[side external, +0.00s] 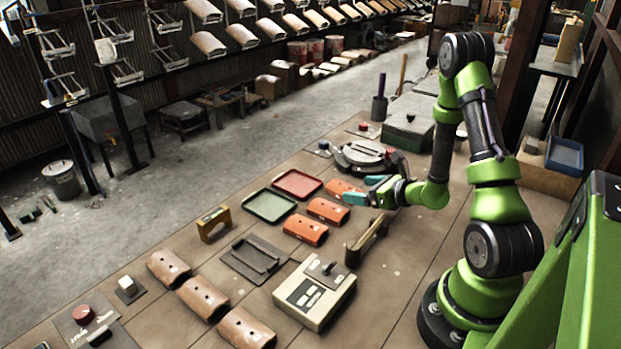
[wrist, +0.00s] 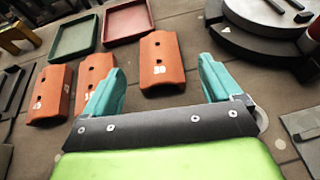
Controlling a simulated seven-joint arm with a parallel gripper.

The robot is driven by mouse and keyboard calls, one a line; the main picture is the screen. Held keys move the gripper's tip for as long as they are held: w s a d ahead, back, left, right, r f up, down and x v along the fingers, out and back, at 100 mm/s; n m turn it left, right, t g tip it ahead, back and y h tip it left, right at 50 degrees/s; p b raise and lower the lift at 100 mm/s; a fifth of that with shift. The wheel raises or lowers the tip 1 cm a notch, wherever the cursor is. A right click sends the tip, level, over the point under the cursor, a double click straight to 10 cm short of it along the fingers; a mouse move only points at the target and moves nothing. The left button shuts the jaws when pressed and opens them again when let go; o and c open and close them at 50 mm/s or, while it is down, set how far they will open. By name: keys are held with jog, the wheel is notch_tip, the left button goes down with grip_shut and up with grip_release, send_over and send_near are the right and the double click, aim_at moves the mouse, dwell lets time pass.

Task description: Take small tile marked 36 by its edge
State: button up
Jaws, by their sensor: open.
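Three small orange tiles lie in a row on the work surface. In the wrist view the right tile (wrist: 163,50) has two holes and a white two-digit mark, too blurred to read surely. The middle tile (wrist: 95,70) and the left tile (wrist: 52,90) also carry small white marks that I cannot read. In the side view they are the far tile (side external: 340,188), middle tile (side external: 327,210) and near tile (side external: 305,229). My gripper (side external: 365,189) is open and empty, its teal fingers close to the far tile. In the wrist view that tile shows between the fingers.
A green tray (side external: 269,206) and a red tray (side external: 297,184) lie beside the tiles. A round turntable (side external: 362,153) stands behind my gripper. A wooden-handled tool (side external: 366,242) and a control box (side external: 314,293) are nearer. Several brown tiles (side external: 203,298) lie at lower left.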

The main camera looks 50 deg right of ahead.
aim_at(346, 187)
jog(key=x, duration=0.5)
jog(key=shift+w+f, duration=0.1)
jog(key=shift+w, duration=0.3)
jog(key=shift+c, duration=0.3)
jog(key=c, duration=1)
jog(key=shift+c, duration=0.2)
